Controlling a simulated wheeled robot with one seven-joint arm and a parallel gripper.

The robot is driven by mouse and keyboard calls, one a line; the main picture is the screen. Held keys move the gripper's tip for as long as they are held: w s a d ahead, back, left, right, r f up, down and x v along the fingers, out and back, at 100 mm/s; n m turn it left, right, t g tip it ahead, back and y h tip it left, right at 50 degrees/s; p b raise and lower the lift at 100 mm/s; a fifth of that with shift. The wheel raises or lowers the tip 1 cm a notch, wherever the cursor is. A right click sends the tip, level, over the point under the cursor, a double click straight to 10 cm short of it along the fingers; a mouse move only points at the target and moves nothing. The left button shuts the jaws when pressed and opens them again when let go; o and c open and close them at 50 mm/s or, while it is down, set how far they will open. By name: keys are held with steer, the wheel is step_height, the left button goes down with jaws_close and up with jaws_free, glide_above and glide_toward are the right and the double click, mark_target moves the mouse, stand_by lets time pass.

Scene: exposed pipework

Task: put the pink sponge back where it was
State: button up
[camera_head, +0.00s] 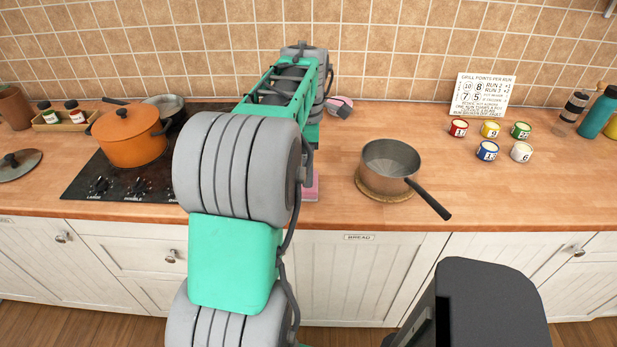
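A pink block, which looks like the pink sponge (311,189), shows at the front part of the wooden counter (475,205), just right of my green and grey arm. My arm hides its left side, and I cannot tell whether it rests on the counter or is held. My arm reaches up over the counter towards the tiled wall. My gripper is hidden behind my arm links, so its fingers do not show.
A grey saucepan (390,158) stands right of my arm, its handle towards the front edge. An orange pot (130,138) is on the black hob (95,172) at left. A small pink item (338,104) lies behind. Several numbered tins, including a red one (458,128), stand at right.

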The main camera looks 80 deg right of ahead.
step_height(320, 180, up, 5)
steer(key=w+a+f+t+h, duration=0.1)
steer(key=w+a, duration=1.9)
steer(key=w, duration=0.3)
steer(key=a+f+m+t, duration=0.1)
steer(key=a+f, duration=0.2)
steer(key=a, duration=1.1)
steer(key=w+a+f+m+t+y, duration=0.1)
steer(key=a+f, duration=0.3)
steer(key=a, duration=0.9)
steer(key=shift+w+a+f, duration=0.15)
steer(key=shift+a+f, duration=0.15)
steer(key=shift+a, duration=0.1)
